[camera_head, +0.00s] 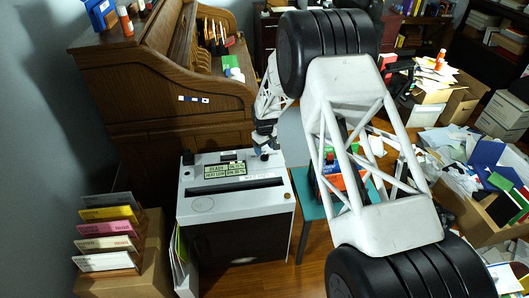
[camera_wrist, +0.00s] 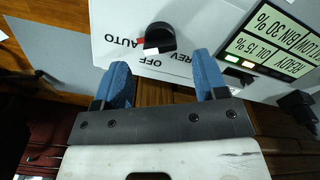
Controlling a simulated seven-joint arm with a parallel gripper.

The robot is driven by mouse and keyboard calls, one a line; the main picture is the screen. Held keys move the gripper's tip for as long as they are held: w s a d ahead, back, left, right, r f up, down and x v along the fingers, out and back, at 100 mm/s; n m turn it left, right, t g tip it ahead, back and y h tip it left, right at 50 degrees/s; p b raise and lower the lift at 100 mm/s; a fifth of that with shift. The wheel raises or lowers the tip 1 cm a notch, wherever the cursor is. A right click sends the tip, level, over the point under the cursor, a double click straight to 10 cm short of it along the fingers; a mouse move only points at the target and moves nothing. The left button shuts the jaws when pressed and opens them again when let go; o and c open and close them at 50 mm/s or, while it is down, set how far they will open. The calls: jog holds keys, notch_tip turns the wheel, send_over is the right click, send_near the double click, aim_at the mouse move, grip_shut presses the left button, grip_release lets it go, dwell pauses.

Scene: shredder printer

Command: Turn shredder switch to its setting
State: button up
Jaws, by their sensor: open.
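The shredder (camera_head: 235,207) has a white top and a dark front, with a slot and a lit green display (camera_head: 225,170). In the wrist view its black rotary switch (camera_wrist: 160,38) sits on the white panel, seen upside down among the labels AUTO, OFF and REV. A red mark lies at the knob's side by AUTO; I cannot tell the exact pointer angle. My gripper (camera_wrist: 158,82) is open, its two blue fingers apart and empty. The knob appears just beyond the fingertips, between them and untouched. In the head view my gripper (camera_head: 265,153) is over the shredder's back right corner and hides the switch.
A wooden roll-top desk (camera_head: 165,75) stands behind the shredder. A file rack (camera_head: 108,235) on a box stands at the left. A teal-topped table (camera_head: 312,205) is at the right, partly behind my arm. Paper piles and boxes fill the far right.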

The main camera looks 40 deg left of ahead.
aim_at(265, 154)
jog(key=shift+r, duration=2.15)
jog(key=shift+d+r, duration=0.1)
